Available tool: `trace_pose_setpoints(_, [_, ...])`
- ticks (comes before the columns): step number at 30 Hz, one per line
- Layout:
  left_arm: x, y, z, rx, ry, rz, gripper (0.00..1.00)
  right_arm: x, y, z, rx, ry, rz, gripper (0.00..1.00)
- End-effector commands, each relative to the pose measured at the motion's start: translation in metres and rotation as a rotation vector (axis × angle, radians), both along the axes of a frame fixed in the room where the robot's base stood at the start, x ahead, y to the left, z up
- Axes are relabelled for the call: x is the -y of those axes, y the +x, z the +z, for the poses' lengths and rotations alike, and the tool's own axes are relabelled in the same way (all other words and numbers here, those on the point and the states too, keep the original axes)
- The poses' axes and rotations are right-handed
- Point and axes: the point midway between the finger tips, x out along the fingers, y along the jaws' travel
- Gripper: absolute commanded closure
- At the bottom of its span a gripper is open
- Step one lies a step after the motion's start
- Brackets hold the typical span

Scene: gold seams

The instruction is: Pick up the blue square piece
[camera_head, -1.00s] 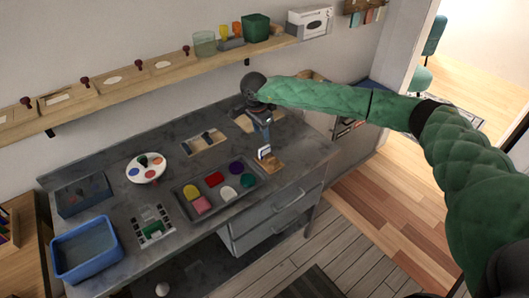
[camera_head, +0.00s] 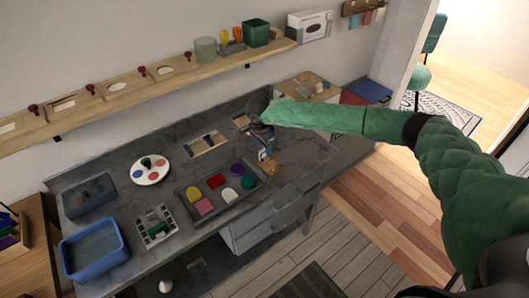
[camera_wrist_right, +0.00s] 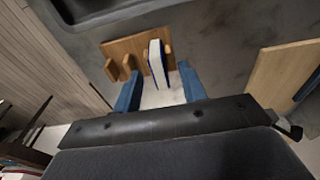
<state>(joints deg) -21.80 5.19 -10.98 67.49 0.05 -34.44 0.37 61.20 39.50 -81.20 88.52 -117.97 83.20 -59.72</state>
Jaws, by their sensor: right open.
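A thin square piece with a white face and a blue edge (camera_wrist_right: 158,64) stands upright in a small wooden rack (camera_wrist_right: 118,48) in the right wrist view. In the head view the piece (camera_head: 262,156) is small and partly hidden, and the rack (camera_head: 271,168) sits near the front right of the grey worktop. My right gripper (camera_wrist_right: 160,88) is open, its two blue fingers on either side of the piece's near end, with a gap to each. In the head view my right gripper (camera_head: 265,142) is just above the rack. My left gripper is out of view.
A dark tray (camera_head: 222,208) with several coloured pieces lies left of the rack. A round palette (camera_head: 150,178), a blue bin (camera_head: 68,264) and a slotted grey holder (camera_head: 141,237) are further left. A wooden board (camera_wrist_right: 275,85) lies right of my gripper in the wrist view.

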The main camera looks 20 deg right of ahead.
Motion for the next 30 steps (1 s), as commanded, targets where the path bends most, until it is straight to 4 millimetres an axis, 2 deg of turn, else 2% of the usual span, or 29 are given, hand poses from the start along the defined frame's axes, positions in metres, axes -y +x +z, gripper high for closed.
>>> trace_pose_setpoints(11, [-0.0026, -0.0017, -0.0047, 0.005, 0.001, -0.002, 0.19, 0.0002, -0.0001, -0.0060, 0.001, 0.000, 0.001, 0.58])
trace_pose_setpoints(15, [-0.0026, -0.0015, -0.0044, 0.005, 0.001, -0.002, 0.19, 0.0003, -0.0001, -0.0058, 0.000, 0.000, 0.000, 0.86])
trace_pose_setpoints(17, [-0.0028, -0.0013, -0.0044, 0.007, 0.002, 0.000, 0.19, 0.0003, -0.0001, -0.0058, 0.000, 0.000, 0.000, 0.97])
trace_pose_setpoints(18, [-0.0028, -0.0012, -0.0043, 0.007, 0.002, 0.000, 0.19, 0.0002, 0.0000, -0.0057, 0.000, 0.000, 0.000, 1.00])
trace_pose_setpoints(30, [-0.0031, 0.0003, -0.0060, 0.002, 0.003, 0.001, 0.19, 0.0005, 0.0005, -0.0025, 0.001, 0.000, 0.000, 1.00])
